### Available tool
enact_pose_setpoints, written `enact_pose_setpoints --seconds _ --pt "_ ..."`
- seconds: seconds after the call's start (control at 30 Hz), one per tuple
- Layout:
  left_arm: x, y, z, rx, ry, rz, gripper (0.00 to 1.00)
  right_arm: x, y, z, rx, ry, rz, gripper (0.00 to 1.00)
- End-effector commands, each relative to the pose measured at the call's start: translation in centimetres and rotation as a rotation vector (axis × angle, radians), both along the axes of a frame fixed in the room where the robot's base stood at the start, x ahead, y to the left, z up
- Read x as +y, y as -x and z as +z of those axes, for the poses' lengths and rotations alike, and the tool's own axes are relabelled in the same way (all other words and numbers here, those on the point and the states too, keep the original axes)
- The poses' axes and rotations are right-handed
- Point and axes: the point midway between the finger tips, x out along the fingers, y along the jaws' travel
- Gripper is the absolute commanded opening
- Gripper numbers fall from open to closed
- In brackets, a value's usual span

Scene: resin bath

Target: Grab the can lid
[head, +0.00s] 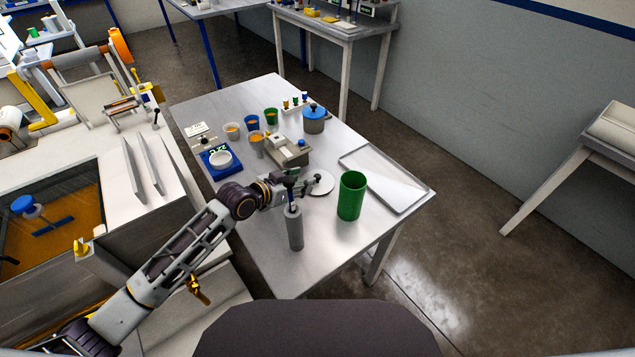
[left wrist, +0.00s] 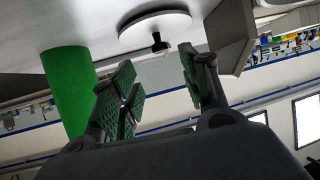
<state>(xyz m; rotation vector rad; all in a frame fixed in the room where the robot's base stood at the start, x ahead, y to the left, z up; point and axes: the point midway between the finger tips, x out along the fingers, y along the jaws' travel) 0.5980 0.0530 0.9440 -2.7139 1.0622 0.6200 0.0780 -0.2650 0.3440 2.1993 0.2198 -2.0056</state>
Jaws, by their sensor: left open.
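The can lid (head: 322,187) is a round, pale disc with a small dark knob, lying on the metal table. In the left wrist view the lid (left wrist: 150,22) shows large at the top, its knob pointing toward the fingers. My left gripper (head: 302,184) is just left of the lid, partly hiding its near side. In the left wrist view the gripper's green-padded fingers (left wrist: 160,88) are apart with nothing between them. The knob appears just beyond the fingertips, apart from them. A tall green can (head: 351,196) stands right of the lid. My right gripper is not in view.
A grey cylinder (head: 294,230) stands below the gripper. A grey-green block device (head: 289,153) lies behind the lid, with several cups beyond. A metal tray (head: 412,195) lies at the right edge. A blue scale (head: 208,163) is left. The table's front is mostly clear.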

Motion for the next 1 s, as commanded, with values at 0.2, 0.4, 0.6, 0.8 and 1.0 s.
enact_pose_setpoints --seconds 0.2,0.4,0.6,0.8,1.0 --pt "-1.0 -1.1 -0.7 0.001 0.001 0.0 0.46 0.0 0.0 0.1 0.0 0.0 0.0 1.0" --pt "-1.2 -1.3 -0.9 0.001 -0.001 0.0 0.46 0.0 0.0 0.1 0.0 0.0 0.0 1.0" --pt "-1.2 -1.3 -0.9 0.001 -0.001 0.0 0.46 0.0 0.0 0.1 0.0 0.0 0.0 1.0" --pt "-1.4 -1.5 -1.1 0.001 0.0 0.0 0.46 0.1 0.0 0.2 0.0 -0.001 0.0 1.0" --pt "-2.1 -2.4 -1.8 0.002 0.0 0.0 0.46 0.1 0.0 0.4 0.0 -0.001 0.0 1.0"
